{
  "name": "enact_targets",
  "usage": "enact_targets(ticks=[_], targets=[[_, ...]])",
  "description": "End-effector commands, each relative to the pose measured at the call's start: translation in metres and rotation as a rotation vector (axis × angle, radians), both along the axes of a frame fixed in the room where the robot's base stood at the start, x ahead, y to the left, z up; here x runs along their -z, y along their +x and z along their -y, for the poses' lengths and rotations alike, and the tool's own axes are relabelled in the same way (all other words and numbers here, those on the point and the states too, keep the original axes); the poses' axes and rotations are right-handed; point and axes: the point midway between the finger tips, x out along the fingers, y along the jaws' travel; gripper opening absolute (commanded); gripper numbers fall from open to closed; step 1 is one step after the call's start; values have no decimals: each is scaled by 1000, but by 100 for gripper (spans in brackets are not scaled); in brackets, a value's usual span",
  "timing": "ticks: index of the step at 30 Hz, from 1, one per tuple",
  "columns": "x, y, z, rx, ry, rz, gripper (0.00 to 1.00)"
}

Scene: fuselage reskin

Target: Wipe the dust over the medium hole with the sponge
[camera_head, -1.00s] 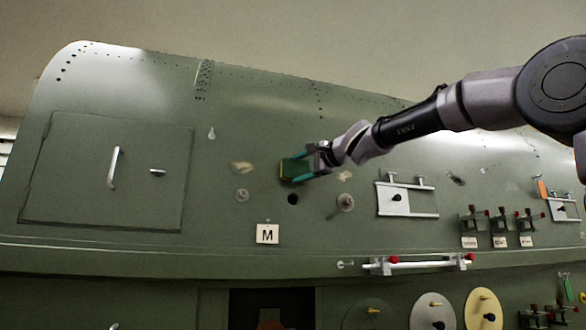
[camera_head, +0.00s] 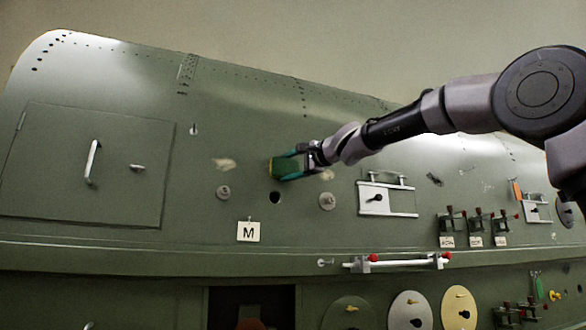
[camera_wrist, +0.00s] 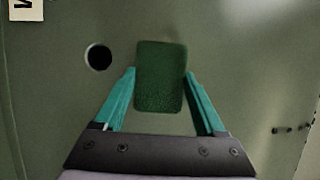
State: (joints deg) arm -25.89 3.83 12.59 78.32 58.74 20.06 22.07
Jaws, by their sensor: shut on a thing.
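My gripper (camera_head: 290,164) is shut on the sponge (camera_head: 283,168), a green block with a yellow edge. In the wrist view the sponge (camera_wrist: 160,76) sits between the teal fingers of my gripper (camera_wrist: 160,78). The medium hole (camera_head: 275,197) is a dark round opening above the "M" label (camera_head: 249,231). The sponge is just above the hole in the head view. In the wrist view the hole (camera_wrist: 98,58) is uncovered, left of the sponge. Pale dusty patches show left (camera_head: 223,164) and right (camera_head: 327,175) of the sponge. Whether the sponge touches the skin I cannot tell.
Round studs flank the hole on the left (camera_head: 223,192) and right (camera_head: 327,201). A hatch with a handle (camera_head: 92,162) is at the left. A silver latch plate (camera_head: 387,199) lies to the right. A rail with red knobs (camera_head: 396,262) runs below.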

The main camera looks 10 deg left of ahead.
Motion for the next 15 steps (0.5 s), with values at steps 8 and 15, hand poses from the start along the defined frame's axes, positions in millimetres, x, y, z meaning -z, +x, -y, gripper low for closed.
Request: enact_targets(ticks=[8, 15], targets=[[1, -10, -19, -4, 0, -1, 28], [2, -17, -30, -7, -3, -3, 28]])
